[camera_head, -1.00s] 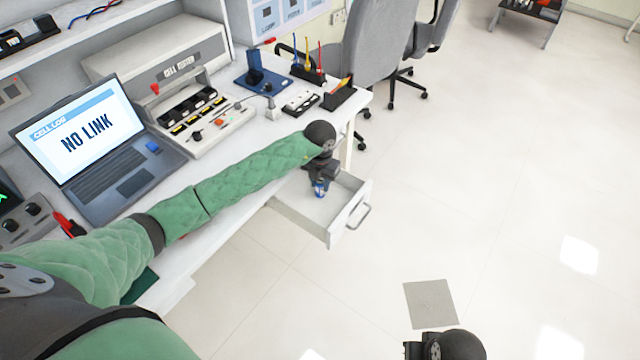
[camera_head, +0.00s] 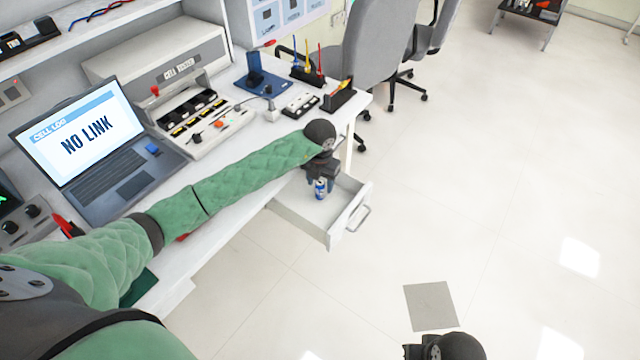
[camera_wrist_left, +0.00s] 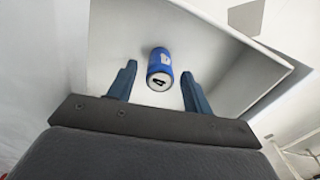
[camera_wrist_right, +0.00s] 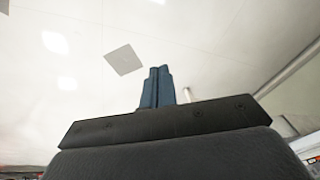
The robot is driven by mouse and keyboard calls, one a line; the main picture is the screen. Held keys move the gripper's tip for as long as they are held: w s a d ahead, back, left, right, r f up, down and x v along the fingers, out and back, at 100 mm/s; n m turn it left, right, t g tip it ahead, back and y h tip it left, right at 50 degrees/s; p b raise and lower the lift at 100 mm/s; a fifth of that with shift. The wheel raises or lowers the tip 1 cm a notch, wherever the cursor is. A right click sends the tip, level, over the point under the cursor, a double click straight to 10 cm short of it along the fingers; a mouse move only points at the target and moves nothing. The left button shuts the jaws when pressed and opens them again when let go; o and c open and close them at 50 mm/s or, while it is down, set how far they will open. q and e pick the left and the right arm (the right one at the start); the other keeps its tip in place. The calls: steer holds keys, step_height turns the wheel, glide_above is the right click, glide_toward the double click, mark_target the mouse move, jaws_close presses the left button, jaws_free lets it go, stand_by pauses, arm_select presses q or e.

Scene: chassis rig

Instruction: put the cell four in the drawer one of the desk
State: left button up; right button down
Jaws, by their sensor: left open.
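A blue cell marked 4 (camera_wrist_left: 160,68) is inside the open white drawer (camera_wrist_left: 105,42), between the spread fingers of my left gripper (camera_wrist_left: 158,90) with a gap on each side. In the head view the cell (camera_head: 320,188) shows just below my left gripper (camera_head: 319,183), in the drawer (camera_head: 290,212) pulled out from the desk (camera_head: 225,228). My left gripper is open. My right gripper (camera_wrist_right: 157,88) is shut and empty over the floor; in the head view its wrist shows at the bottom edge, with the fingers out of sight.
The desk holds a laptop (camera_head: 120,165) reading NO LINK, a cell tester (camera_head: 165,60) and a tray with several cells (camera_head: 195,115). Grey chairs (camera_head: 375,50) stand beyond the drawer.

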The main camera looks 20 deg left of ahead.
mark_target(320, 182)
arm_select(q)
step_height(320, 182, up, 11)
steer(key=b, duration=0.2)
arm_select(e)
steer(key=w+a+f+t, duration=0.1)
steer(key=a+f, duration=0.2)
steer(key=f, duration=0.1)
steer(key=shift+w+a+f+y, duration=0.3)
steer(key=shift+w+a+y, duration=0.1)
steer(key=shift+r, duration=0.1)
steer(key=shift+r, duration=0.1)
